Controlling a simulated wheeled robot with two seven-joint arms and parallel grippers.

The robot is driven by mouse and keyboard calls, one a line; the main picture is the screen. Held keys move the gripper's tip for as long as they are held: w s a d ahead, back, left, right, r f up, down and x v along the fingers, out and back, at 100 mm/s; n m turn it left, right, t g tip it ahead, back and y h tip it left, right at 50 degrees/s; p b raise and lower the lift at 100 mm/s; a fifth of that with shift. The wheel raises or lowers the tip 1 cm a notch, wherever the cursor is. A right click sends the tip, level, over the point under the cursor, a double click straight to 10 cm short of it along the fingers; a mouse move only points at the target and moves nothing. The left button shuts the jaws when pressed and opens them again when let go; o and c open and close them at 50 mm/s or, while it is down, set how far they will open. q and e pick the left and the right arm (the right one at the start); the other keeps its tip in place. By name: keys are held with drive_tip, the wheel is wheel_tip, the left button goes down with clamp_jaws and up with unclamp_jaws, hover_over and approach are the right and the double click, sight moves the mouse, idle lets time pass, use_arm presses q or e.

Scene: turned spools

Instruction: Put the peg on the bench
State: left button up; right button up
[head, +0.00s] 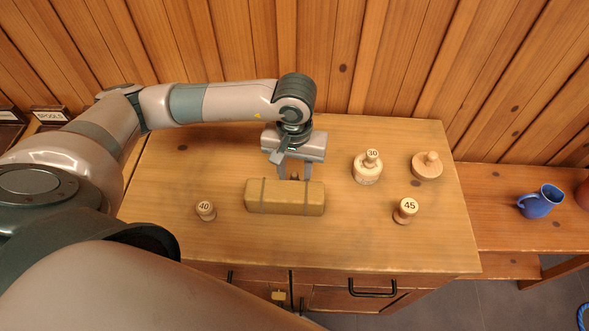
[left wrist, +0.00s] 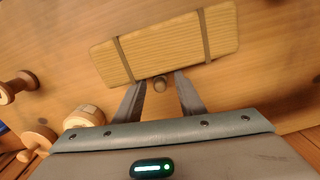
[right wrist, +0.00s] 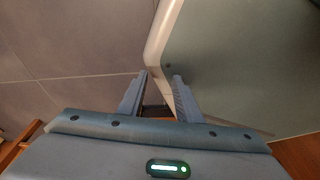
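A small round wooden knob, which may be the peg, shows between the fingers of my left gripper (left wrist: 160,76) in the left wrist view (left wrist: 160,85). It is partly hidden in the head view (head: 295,176). My left gripper (head: 295,178) is open and points down just behind a strapped wooden block (head: 285,200); gaps show between the knob and both fingers. The block also shows in the left wrist view (left wrist: 165,45). The bench (head: 340,245) is the wooden top under them. My right gripper (right wrist: 160,77) is open and empty, away from the bench top.
Spool 40 (head: 205,211) stands left of the block and spool 45 (head: 405,211) right. Behind are a pale spool marked 30 (head: 367,170) and a wide knobbed piece (head: 427,167). A blue mug (head: 541,202) sits on a lower right surface. The bench front is clear.

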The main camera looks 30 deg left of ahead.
sight(295, 174)
drive_tip(key=shift+s, duration=0.1)
